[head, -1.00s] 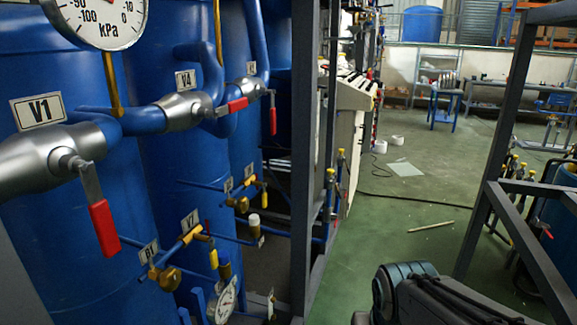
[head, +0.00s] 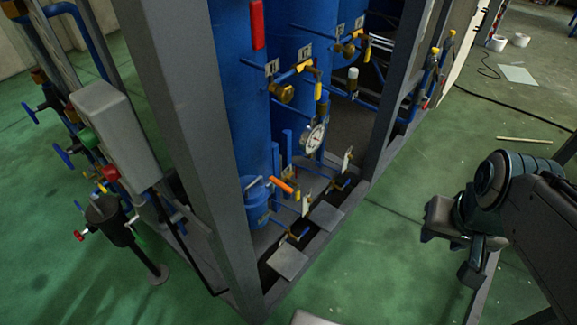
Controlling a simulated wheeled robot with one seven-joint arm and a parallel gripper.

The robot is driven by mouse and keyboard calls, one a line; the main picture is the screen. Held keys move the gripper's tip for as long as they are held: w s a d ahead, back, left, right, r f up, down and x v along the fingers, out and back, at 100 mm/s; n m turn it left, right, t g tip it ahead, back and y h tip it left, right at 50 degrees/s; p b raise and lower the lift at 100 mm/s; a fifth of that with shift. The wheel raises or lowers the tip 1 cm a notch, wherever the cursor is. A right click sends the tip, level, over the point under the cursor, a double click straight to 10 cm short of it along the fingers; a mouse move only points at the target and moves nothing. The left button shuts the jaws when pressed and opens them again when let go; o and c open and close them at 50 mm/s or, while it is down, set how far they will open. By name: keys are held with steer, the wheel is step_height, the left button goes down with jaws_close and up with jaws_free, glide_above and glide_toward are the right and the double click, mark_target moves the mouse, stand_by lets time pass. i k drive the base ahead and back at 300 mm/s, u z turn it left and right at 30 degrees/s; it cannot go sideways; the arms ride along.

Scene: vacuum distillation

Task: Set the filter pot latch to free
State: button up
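I cannot tell for sure which part is the filter pot or its latch. A dark, lidded pot (head: 108,220) stands low at the left on a post, with a small red handle (head: 79,236) on its side. A small blue pot (head: 257,203) sits low inside the frame, with an orange-handled lever (head: 281,185) beside it. No latch is clear enough to read its position. My gripper (head: 472,268) appears at the right, at the end of my dark arm, over the green floor and well apart from both pots. Its fingers are too unclear to tell open from shut.
A grey upright post (head: 190,130) stands between the two pots. A grey box (head: 115,135) with a green button is above the dark pot. Blue tanks (head: 290,70), valves and a gauge (head: 315,138) fill the frame. Green floor (head: 400,250) is clear between frame and arm.

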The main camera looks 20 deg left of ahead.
mark_target(272, 180)
steer(key=u, duration=0.7)
steer(key=i, duration=0.25)
steer(key=z, duration=0.75)
steer(key=k, duration=1.05)
steer(key=u, duration=1.35)
steer(key=i, duration=0.65)
